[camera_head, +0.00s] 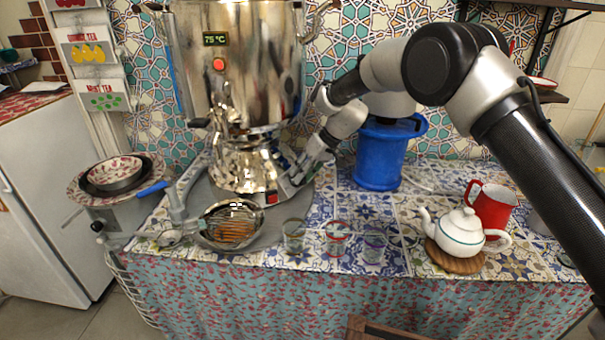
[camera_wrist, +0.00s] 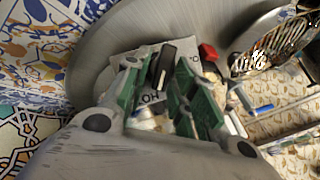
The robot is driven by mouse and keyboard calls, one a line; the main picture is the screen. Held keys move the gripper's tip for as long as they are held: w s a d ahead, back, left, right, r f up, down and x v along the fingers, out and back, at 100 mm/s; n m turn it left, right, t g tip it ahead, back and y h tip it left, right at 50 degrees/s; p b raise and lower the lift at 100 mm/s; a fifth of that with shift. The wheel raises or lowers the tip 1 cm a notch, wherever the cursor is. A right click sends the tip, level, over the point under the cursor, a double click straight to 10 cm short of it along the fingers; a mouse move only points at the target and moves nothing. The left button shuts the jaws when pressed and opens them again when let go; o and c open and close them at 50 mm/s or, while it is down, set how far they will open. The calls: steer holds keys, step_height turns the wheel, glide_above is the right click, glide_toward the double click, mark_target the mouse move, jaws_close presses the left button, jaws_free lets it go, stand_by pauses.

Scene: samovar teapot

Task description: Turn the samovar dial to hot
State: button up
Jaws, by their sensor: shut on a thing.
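The shiny metal samovar (camera_head: 245,70) stands at the back of the counter, with a green display reading 75 °C and a red light on its front. At its base, a pale plate with upside-down lettering, apparently HOT, shows in the wrist view. The black dial (camera_wrist: 164,65) stands on this plate. My gripper (camera_head: 288,180) reaches down to the right side of the base. In the wrist view its green-padded fingers (camera_wrist: 160,78) are on either side of the dial, shut on it. The fingers partly hide the lettering, so I cannot tell the dial's exact setting.
A red switch (camera_wrist: 208,52) is beside the dial. A strainer (camera_head: 232,222) lies in front of the samovar, near small glasses (camera_head: 336,238). A blue container (camera_head: 378,155) stands right of my gripper. A white teapot (camera_head: 460,233) and red mug (camera_head: 492,208) stand farther right.

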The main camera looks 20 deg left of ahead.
steer(key=o, duration=0.7)
steer(key=shift+o, duration=0.2)
steer(key=shift+r, duration=0.1)
steer(key=v, duration=1.2)
